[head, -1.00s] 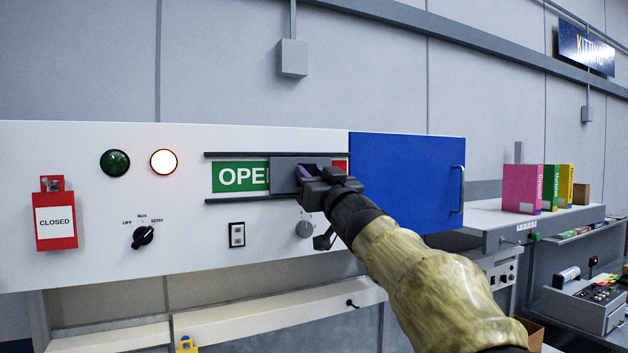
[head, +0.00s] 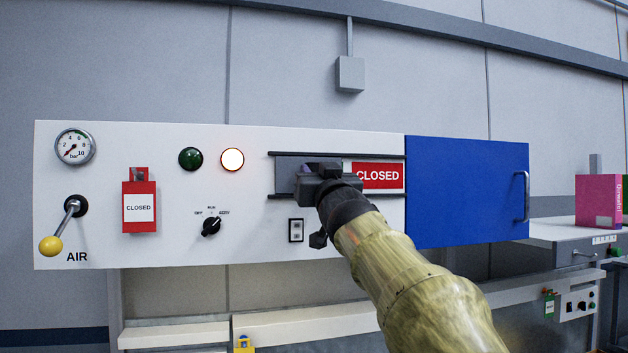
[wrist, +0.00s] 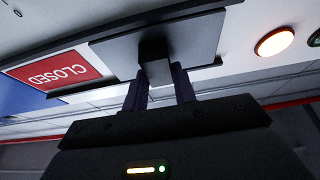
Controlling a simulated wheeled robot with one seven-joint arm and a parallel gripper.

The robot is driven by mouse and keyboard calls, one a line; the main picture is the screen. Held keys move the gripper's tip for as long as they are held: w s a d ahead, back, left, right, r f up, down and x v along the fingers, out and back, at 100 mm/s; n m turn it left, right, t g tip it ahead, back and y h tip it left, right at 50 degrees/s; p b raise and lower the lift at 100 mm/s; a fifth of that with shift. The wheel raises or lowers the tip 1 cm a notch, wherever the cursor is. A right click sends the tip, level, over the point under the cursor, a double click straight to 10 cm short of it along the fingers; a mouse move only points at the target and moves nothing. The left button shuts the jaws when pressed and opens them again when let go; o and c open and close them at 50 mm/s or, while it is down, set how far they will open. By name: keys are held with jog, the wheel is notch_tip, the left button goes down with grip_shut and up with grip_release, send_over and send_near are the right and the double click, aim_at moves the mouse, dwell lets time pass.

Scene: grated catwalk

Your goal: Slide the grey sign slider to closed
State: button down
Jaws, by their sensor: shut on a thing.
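The grey sign slider (head: 286,174) sits at the left end of its two dark rails on the white panel. The red CLOSED sign (head: 378,176) shows to its right, and no green OPEN sign is visible. My gripper (head: 318,168) is at the slider, its fingers shut on the slider's knob, which my gripper hides in the head view. In the wrist view the fingers (wrist: 160,88) are around the dark knob (wrist: 154,62) on the grey slider plate (wrist: 190,38). The red CLOSED sign (wrist: 58,70) appears upside down there.
A lit white lamp (head: 232,159) and a green lamp (head: 190,158) are left of the rails. A rotary switch (head: 211,227), red CLOSED tag (head: 139,205) and yellow-knobbed lever (head: 62,226) lie further left. A blue door (head: 466,192) is on the right.

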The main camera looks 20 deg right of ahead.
dwell(0.3)
jog(key=c, duration=1.1)
grip_release()
jog(key=b+v, duration=1)
jog(key=v, duration=0.7)
jog(key=shift+f, duration=0.15)
